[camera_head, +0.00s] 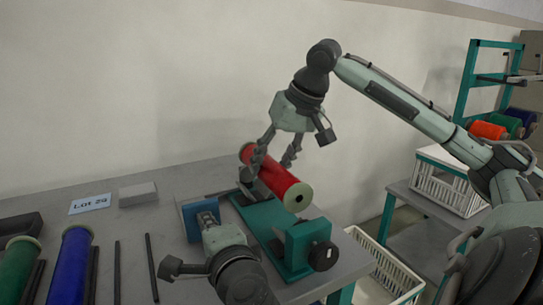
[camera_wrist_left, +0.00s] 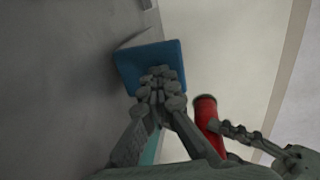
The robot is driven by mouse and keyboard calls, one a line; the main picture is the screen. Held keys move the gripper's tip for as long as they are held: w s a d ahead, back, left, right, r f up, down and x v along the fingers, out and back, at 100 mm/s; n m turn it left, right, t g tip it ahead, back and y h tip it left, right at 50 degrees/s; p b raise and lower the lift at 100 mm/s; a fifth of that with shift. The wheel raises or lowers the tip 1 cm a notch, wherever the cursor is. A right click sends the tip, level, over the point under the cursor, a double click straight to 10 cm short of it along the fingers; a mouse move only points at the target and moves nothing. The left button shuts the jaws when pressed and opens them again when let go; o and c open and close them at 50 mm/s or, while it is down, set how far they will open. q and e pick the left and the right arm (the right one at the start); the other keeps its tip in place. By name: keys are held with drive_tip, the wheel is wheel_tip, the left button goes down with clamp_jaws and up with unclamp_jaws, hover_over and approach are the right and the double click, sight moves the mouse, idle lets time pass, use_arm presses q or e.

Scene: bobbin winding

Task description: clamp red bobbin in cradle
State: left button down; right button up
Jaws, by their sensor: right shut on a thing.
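The red bobbin (camera_head: 281,180) lies between the fingers of my right gripper (camera_head: 268,166), which is shut on it. The bobbin appears above the green cradle (camera_head: 262,222), its pale end flange facing the near right. The cradle's near end block carries a black knob (camera_head: 323,256). My left gripper (camera_head: 207,217) is low, left of the cradle, at a blue plate (camera_head: 190,221). In the left wrist view its fingertips (camera_wrist_left: 158,88) are together in front of the blue plate (camera_wrist_left: 172,57). The red bobbin also shows there (camera_wrist_left: 207,113), beside the right gripper's finger.
Blue (camera_head: 70,265) and green (camera_head: 17,270) bobbins lie at the table's left, with dark rods near them. A "LOT 29" card (camera_head: 90,204) and a grey block (camera_head: 138,194) are at the back. A white crate (camera_head: 445,187) stands on the right shelf.

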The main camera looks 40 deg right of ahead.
use_arm(q)
drive_tip(key=shift+w, duration=0.1)
use_arm(e)
drive_tip(key=shift+f, duration=1.75)
drive_tip(key=shift+f, duration=0.1)
drive_tip(key=shift+f, duration=1.3)
drive_tip(key=o, duration=1.4)
drive_tip(key=shift+r, duration=0.1)
drive_tip(key=shift+r, duration=4.3)
use_arm(q)
drive_tip(key=shift+f+p+v, duration=0.25)
drive_tip(key=shift+p+v, duration=0.05)
drive_tip(key=shift+v, duration=0.9)
drive_tip(key=shift+f+p+v, duration=0.2)
drive_tip(key=shift+p+v, duration=0.1)
drive_tip(key=shift+v, duration=0.85)
drive_tip(key=shift+f+p+v, duration=0.25)
drive_tip(key=shift+p+v, duration=0.05)
drive_tip(key=shift+v, duration=0.9)
use_arm(e)
drive_tip(key=shift+r, duration=0.9)
